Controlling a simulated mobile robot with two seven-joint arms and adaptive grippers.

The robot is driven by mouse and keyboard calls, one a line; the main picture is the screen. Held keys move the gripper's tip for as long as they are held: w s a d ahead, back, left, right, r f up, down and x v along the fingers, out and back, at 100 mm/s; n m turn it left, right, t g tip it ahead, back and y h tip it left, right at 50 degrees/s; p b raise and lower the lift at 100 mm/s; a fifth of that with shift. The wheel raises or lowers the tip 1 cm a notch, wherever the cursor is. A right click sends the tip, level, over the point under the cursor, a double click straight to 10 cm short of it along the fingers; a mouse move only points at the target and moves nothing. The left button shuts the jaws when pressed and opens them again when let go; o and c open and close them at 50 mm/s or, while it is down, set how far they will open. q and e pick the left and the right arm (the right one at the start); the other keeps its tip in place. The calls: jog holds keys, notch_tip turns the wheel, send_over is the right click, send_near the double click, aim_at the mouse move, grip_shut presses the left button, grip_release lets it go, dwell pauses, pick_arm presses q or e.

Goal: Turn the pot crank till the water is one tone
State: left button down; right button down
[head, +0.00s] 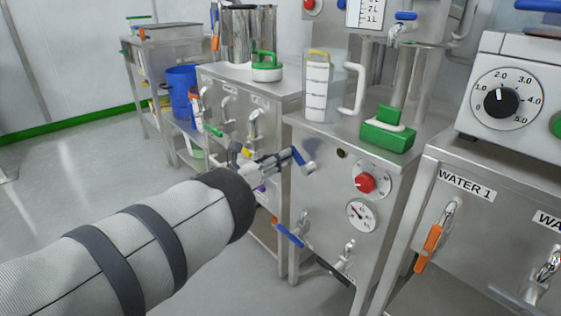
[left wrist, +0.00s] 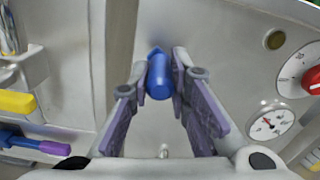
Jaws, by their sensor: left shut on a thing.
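My left gripper (head: 292,161) is in front of the steel cabinet (head: 322,205) with the red knob. In the left wrist view its two purple-grey fingers (left wrist: 160,68) are closed on a blue cylindrical handle (left wrist: 158,76). The handle's blue end also shows at the fingertips in the head view (head: 304,161). I take it for the crank's grip; the crank's arm and its joint to the cabinet are hidden or too small to tell. No water or its tone can be made out. My right gripper is not in view.
The cabinet carries a red knob (head: 366,183), a gauge (head: 361,216) and a blue-handled valve (head: 288,232) below. A clear jug (head: 318,100) and a green-based item (head: 388,135) stand on top. The "WATER 1" cabinet (head: 465,187) is at the right. Open floor lies left.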

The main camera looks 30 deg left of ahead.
pick_arm(q)
jog(key=shift+d+r+m, duration=0.15)
jog(key=shift+d+m, duration=0.05)
jog(key=shift+m, duration=0.3)
jog(key=c, duration=1.5)
grip_release()
jog(key=shift+s, duration=0.1)
jog(key=v, duration=1.2)
jog(key=shift+r, duration=0.1)
